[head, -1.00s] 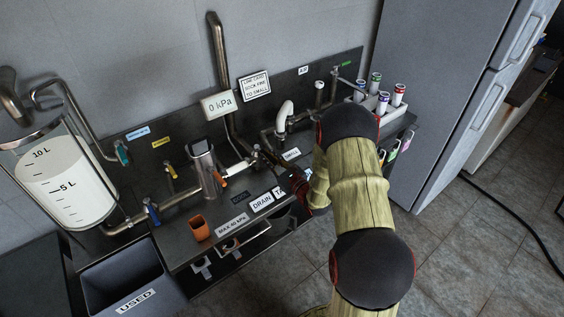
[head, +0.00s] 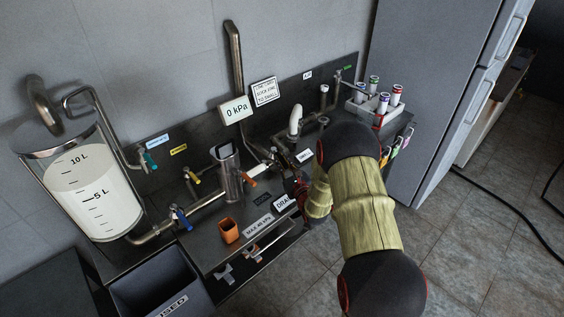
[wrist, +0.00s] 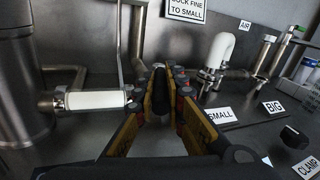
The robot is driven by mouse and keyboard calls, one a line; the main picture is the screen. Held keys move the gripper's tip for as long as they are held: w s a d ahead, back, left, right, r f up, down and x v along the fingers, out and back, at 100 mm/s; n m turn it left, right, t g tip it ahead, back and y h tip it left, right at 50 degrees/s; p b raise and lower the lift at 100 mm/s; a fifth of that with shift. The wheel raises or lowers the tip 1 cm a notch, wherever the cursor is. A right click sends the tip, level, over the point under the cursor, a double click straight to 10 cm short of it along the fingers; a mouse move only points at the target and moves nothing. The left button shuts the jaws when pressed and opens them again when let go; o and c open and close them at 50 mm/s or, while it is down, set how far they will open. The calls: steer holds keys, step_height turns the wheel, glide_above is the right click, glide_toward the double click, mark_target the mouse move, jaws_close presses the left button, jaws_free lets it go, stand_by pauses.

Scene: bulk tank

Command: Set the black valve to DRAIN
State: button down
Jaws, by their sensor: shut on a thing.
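The black valve handle (wrist: 158,92) stands upright between the two yellow fingers of my gripper (wrist: 161,84) in the wrist view. The gripper is shut on it, with the dark fingertip pads at its sides. In the head view my gripper (head: 297,184) is at the pipework on the bench, partly hidden by my own arm, and I cannot make out the handle's exact angle there.
A white curved spout (wrist: 221,47) and a black knob (wrist: 294,134) are on the right. An orange cup (head: 229,231) and a liquid tank (head: 88,195) stand left.

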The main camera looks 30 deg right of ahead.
steer(key=shift+r, duration=0.1)
steer(key=c, duration=1.9)
jaws_free()
steer(key=shift+w, duration=0.1)
steer(key=shift+o, duration=0.4)
steer(key=s+a, duration=0.1)
steer(key=s, duration=1.1)
